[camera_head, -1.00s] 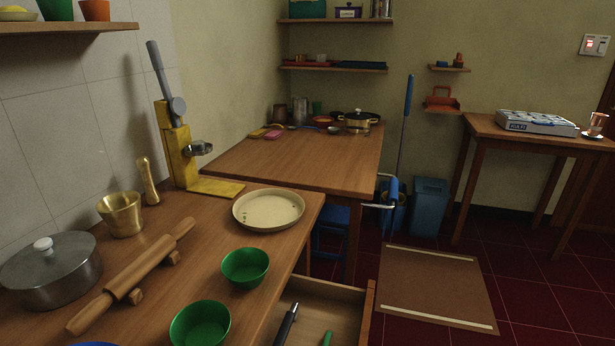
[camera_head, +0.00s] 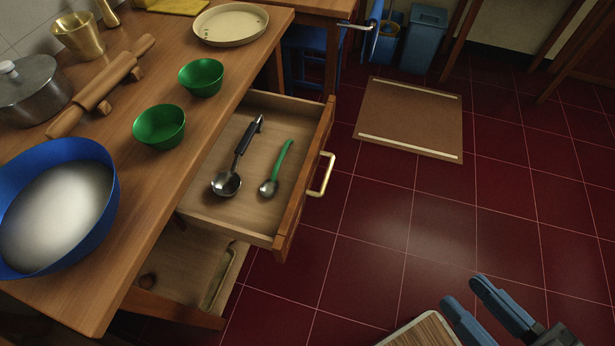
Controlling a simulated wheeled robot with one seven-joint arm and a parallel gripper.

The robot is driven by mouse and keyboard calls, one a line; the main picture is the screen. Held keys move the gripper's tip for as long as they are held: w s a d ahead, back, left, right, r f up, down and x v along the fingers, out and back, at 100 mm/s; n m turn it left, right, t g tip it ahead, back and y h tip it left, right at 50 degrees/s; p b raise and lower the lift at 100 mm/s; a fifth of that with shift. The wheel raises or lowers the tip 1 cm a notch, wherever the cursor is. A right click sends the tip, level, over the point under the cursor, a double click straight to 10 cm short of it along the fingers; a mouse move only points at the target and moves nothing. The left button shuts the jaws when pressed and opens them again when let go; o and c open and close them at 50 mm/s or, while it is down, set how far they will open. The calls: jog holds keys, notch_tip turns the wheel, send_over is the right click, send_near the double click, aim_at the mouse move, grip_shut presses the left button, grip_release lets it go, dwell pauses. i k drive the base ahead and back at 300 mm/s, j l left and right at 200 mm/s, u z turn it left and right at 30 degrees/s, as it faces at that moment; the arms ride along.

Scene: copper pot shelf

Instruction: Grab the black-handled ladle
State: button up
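The black-handled ladle (camera_head: 245,142) lies in the open upper drawer (camera_head: 229,223), its metal bowl toward the near left and its handle pointing to the far end. A green-handled spoon (camera_head: 276,166) lies beside it on the right, apart from it. My gripper (camera_head: 461,292) shows at the bottom right, over the floor, well to the right of the drawer. Its two blue-grey fingers are spread apart with nothing seen between them.
A lower drawer (camera_head: 180,262) is also partly open. The upper drawer's front has a pale handle (camera_head: 322,175) sticking out. On the counter stand a blue basin (camera_head: 112,200), green bowls (camera_head: 202,77) and a rolling pin (camera_head: 100,87).

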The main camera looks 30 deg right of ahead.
aim_at(226, 183)
jog(key=i+u, duration=0.1)
jog(key=u, duration=0.3)
jog(key=i+u, duration=0.1)
jog(key=u, duration=0.3)
jog(key=i+l+u, duration=0.1)
jog(key=u, duration=0.25)
jog(key=l+u, duration=0.2)
jog(key=k+z, duration=0.1)
jog(key=i+j+u, duration=0.1)
